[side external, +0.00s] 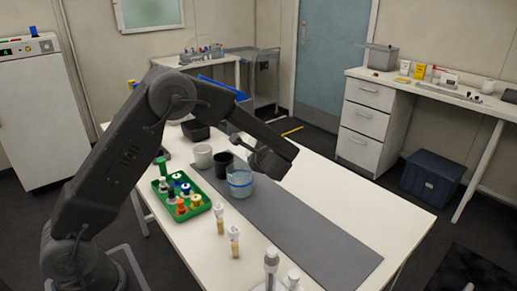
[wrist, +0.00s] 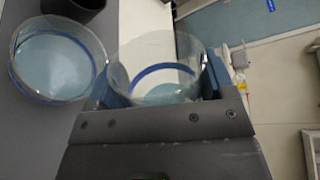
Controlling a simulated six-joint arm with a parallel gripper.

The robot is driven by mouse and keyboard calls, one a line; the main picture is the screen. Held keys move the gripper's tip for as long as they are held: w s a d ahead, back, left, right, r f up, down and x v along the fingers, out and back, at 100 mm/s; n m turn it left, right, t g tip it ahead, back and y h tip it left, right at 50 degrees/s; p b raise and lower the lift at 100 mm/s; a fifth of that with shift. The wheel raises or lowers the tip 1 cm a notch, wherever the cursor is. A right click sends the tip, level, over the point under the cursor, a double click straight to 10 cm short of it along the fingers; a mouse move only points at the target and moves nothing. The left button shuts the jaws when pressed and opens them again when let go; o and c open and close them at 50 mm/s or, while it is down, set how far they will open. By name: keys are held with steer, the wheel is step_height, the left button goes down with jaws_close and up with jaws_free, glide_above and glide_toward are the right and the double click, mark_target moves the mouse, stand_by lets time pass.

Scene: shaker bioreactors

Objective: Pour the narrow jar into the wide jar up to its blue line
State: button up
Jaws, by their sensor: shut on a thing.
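The wide jar (side external: 240,184) is clear glass with a blue line and stands upright on the grey mat (side external: 293,222). In the wrist view the wide jar (wrist: 58,62) is at the left, with pale bluish liquid inside. My gripper (wrist: 160,85) is shut around the narrow jar (wrist: 155,68), a clear glass jar with a blue band, one finger on each side. In the side view my gripper (side external: 268,160) is above and right of the wide jar and mostly hides the narrow jar. The narrow jar's liquid level and exact tilt are unclear.
A black cup (side external: 223,164) and a white cup (side external: 203,156) stand behind the wide jar. A green tray (side external: 163,200) of coloured bottles is to its left. Small vials (side external: 234,243) stand near the front. The mat's right part is clear.

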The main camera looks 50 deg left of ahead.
steer(key=shift+w+d+r+m, duration=0.1)
steer(key=shift+w+r+m, duration=0.1)
steer(key=shift+r+m, duration=0.65)
steer(key=shift+w+d+f+m+g+y, duration=0.15)
steer(key=shift+m+g+y, duration=0.15)
steer(key=shift+m, duration=0.5)
steer(key=shift+w+m+g+y, duration=0.2)
steer(key=shift+m+y, duration=0.2)
steer(key=shift+m, duration=0.35)
steer(key=shift+d, duration=0.1)
steer(key=shift+w+d+r+m, duration=0.3)
steer(key=shift+w+d+m, duration=0.05)
steer(key=shift+w+m, duration=0.35)
steer(key=shift+w+d+f+m+g+y, duration=0.3)
steer(key=shift+w+f+m+y, duration=0.15)
steer(key=shift+m, duration=0.45)
steer(key=shift+s+a+f+m+y, duration=0.1)
steer(key=shift+f+m+y, duration=0.2)
steer(key=shift+m, duration=0.55)
steer(key=shift+s+a+f+m+y, duration=0.1)
steer(key=shift+f+m+y, duration=0.2)
steer(key=shift+m, duration=0.55)
